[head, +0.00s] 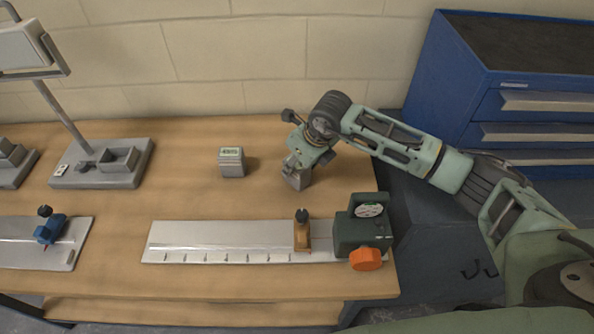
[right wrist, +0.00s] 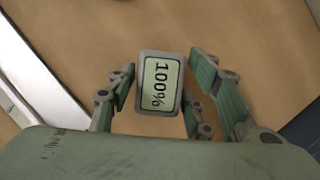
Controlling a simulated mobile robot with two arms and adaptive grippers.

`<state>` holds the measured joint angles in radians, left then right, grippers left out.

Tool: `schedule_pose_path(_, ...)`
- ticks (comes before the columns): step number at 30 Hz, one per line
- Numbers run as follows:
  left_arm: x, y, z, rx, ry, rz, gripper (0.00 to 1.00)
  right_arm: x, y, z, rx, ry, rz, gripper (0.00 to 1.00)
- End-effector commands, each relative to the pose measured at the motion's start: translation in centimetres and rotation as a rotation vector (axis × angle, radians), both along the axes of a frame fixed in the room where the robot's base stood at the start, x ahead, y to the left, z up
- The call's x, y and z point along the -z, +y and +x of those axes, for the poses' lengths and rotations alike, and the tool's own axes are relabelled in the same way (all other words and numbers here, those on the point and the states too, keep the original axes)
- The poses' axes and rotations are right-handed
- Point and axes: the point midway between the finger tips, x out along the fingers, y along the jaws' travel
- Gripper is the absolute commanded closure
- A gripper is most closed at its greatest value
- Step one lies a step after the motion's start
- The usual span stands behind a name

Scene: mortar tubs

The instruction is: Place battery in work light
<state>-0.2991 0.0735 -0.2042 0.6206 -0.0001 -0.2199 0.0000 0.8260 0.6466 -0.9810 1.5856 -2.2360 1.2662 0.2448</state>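The work light stands at the back left of the bench, with a grey base (head: 125,176) that has a recessed bay, a slanted pole and a lamp head (head: 22,48). My right gripper (head: 297,166) points down over the bench at a grey battery (head: 298,181). My left gripper is not in view.
A ruled metal plate (head: 200,240) lies at the front with an orange-brown slider (head: 302,235) and a dark green block with an orange knob (head: 362,235). A blue clamp (head: 50,228) is front left. A blue drawer cabinet (head: 450,80) stands right. Bench between batteries and light is clear.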

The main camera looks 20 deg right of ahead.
Motion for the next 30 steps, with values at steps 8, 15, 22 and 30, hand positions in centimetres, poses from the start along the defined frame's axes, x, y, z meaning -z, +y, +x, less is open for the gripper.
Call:
schedule_pose_path(8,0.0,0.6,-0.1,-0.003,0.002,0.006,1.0,0.0,0.0,0.0,0.0,0.0,0.0,0.81)
schedule_pose_path(15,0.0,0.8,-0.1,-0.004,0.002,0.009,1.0,0.0,0.0,0.0,0.0,-0.001,0.0,1.0)
schedule_pose_path(22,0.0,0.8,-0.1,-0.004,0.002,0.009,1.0,-0.2,0.0,0.1,0.0,-0.003,0.002,1.0)
schedule_pose_path(30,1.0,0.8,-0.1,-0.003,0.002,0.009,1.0,-1.5,0.0,0.2,0.0,-0.007,0.003,1.0)
